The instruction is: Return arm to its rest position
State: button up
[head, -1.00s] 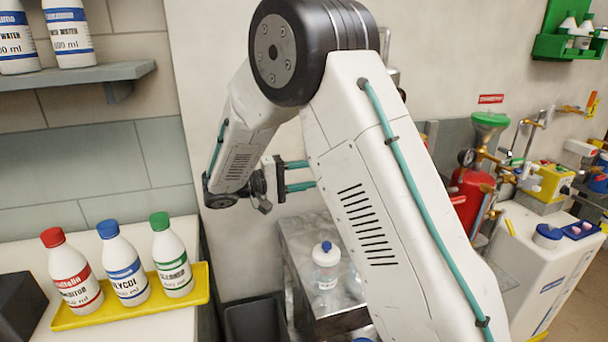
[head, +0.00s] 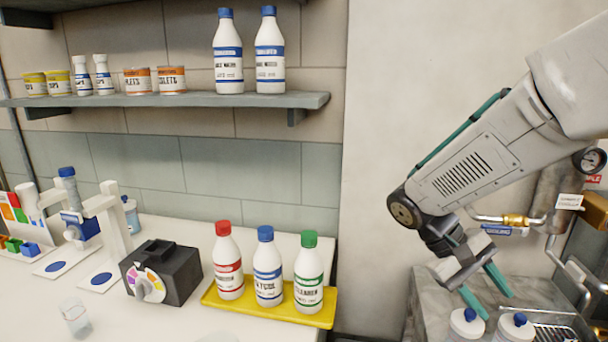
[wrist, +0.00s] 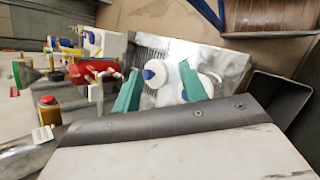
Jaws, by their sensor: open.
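My gripper (head: 487,290) is at the right of the head view, with its two teal fingers spread apart and pointing down. It hangs above a grey metal counter (head: 425,300). Nothing shows between the fingers. Two white bottles with blue caps, one at the left (head: 467,324) and one at the right (head: 515,328), stand on the counter just below the fingertips. In the wrist view the teal fingers (wrist: 158,92) are also apart, with the white bottles beyond them. My arm comes in from the upper right of the head view.
A white bench holds a yellow tray (head: 220,304) with red-, blue- and green-capped bottles. A black dial box (head: 160,272) and a clear beaker (head: 74,315) stand left of it. A shelf (head: 300,101) with bottles and tins is above. Pipes (head: 515,220) run along the right wall.

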jog(key=s+a+r+t+y, duration=0.2)
jog(key=s+r+t+y, duration=0.1)
jog(key=s, duration=0.5)
jog(key=s+a+r+m+t+y, duration=0.1)
jog(key=s+a+r+t+y, duration=0.2)
jog(key=s, duration=0.4)
jog(key=shift+s+a+r+m+t+y, duration=0.2)
jog(key=shift+s+m+t+y, duration=0.15)
jog(key=shift+y, duration=0.45)
